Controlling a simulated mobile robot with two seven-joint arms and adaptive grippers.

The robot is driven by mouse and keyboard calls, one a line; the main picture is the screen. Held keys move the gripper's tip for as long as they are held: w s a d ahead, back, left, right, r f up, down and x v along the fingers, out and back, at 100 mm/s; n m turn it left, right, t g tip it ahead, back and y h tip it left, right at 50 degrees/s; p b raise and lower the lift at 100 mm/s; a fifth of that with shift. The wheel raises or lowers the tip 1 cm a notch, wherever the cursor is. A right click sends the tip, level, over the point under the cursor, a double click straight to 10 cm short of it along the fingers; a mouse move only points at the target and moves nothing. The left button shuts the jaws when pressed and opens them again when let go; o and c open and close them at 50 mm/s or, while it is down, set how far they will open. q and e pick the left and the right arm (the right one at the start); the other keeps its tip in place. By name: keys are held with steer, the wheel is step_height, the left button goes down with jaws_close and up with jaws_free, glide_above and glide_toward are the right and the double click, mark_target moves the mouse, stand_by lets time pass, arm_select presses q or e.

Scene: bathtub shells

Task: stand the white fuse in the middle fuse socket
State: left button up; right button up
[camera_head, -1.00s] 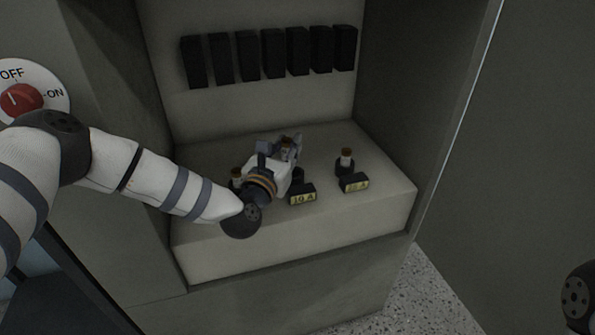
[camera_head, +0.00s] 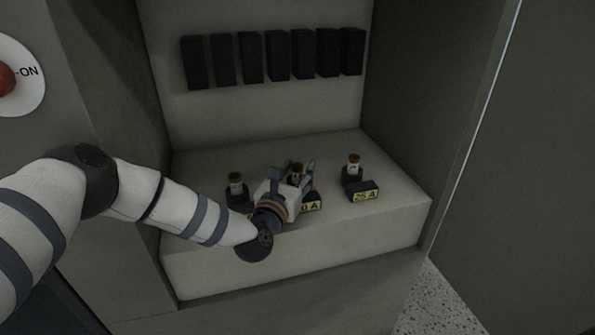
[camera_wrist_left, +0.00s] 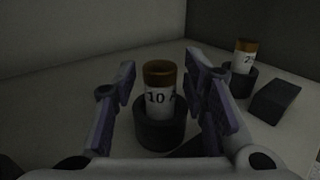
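The white fuse (camera_head: 298,168) with a brown cap stands upright in the black middle socket. In the left wrist view the fuse (camera_wrist_left: 159,98), marked 10 A, sits in the round socket (camera_wrist_left: 160,133). My left gripper (camera_head: 294,174) is open, with one finger on each side of the fuse. The left wrist view shows gaps between both fingers and the fuse, so nothing is gripped. In the head view the gripper hides most of the middle socket and part of its label (camera_head: 311,205). My right gripper is not in view.
Another capped fuse (camera_head: 236,181) stands in the left socket, and one (camera_head: 354,163) in the right socket behind a 25 A label (camera_head: 364,192). Several black blocks (camera_head: 277,56) line the back wall. Side walls enclose the ledge (camera_head: 330,250). A red switch (camera_head: 6,80) is at far left.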

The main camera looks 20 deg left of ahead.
arm_select(q)
steer(key=shift+r, duration=0.1)
steer(key=shift+s+r, duration=0.1)
steer(key=shift+r, duration=0.1)
steer(key=s+p, duration=0.1)
steer(key=s, duration=1)
steer(key=shift+s+a+f, duration=0.1)
steer(key=shift+s+a, duration=0.05)
steer(key=shift+s, duration=0.25)
